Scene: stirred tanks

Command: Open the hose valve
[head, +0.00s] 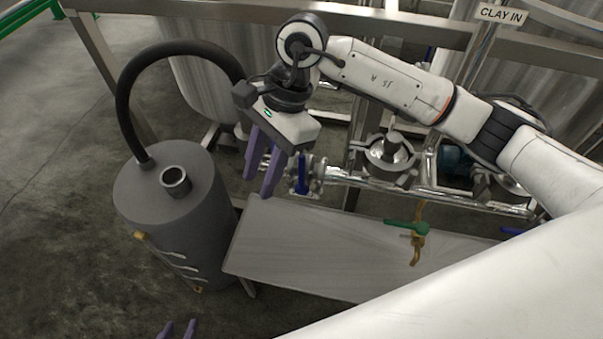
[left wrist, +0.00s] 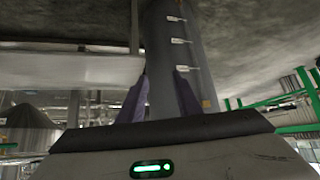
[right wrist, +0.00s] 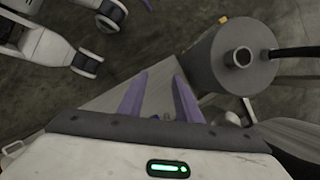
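A valve with a blue lever (head: 302,174) sits on the steel pipe beside the hose's far end; the lever stands upright in the head view. I take it for the hose valve, though the hose joint is hidden behind my right gripper (head: 258,187). That gripper's purple fingers are apart and empty, just left of the lever, and I cannot tell whether they touch it. The fingers also show apart in the right wrist view (right wrist: 160,78). My left gripper (head: 179,328) is at the bottom edge, open and empty, also in the left wrist view (left wrist: 162,75), with the drum behind it.
A grey drum (head: 195,225) stands at left, with a dark hose (head: 125,100) arching from its top toward the pipe. A steel tabletop (head: 300,245) lies below the pipe. A green-handled valve (head: 405,227) stands to the right. Steel tanks and a frame rail (head: 400,27) stand behind.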

